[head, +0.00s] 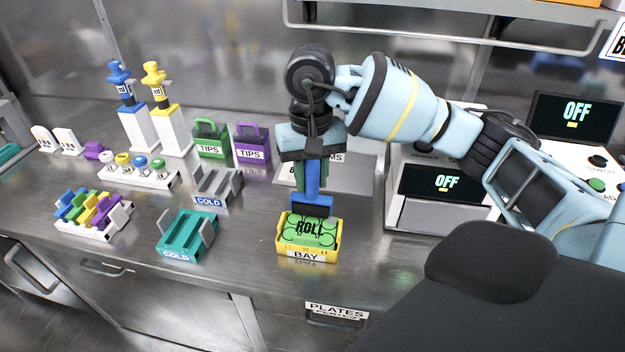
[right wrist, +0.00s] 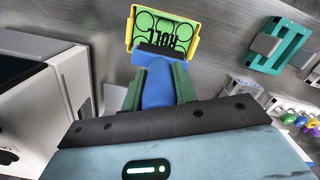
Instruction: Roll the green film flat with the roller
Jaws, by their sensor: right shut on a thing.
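My right gripper (head: 313,182) points down and is shut on the blue handle of the roller (head: 312,196). The right wrist view shows the roller (right wrist: 158,88) between the green fingers. The roller's dark head is at the back edge of the green film (head: 322,236); I cannot tell whether it touches. The film, marked ROLL with dark circles, lies in the yellow bay (head: 309,256) near the bench front. The film (right wrist: 146,22) and bay (right wrist: 194,36) also show in the right wrist view. My left gripper is not in view.
A teal COLD rack (head: 178,240) and a grey COLD rack (head: 215,187) stand left of the bay. Green (head: 211,142) and purple (head: 251,147) TIPS boxes stand behind. A white device with an OFF screen (head: 445,184) is to the right. Bare bench lies between teal rack and bay.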

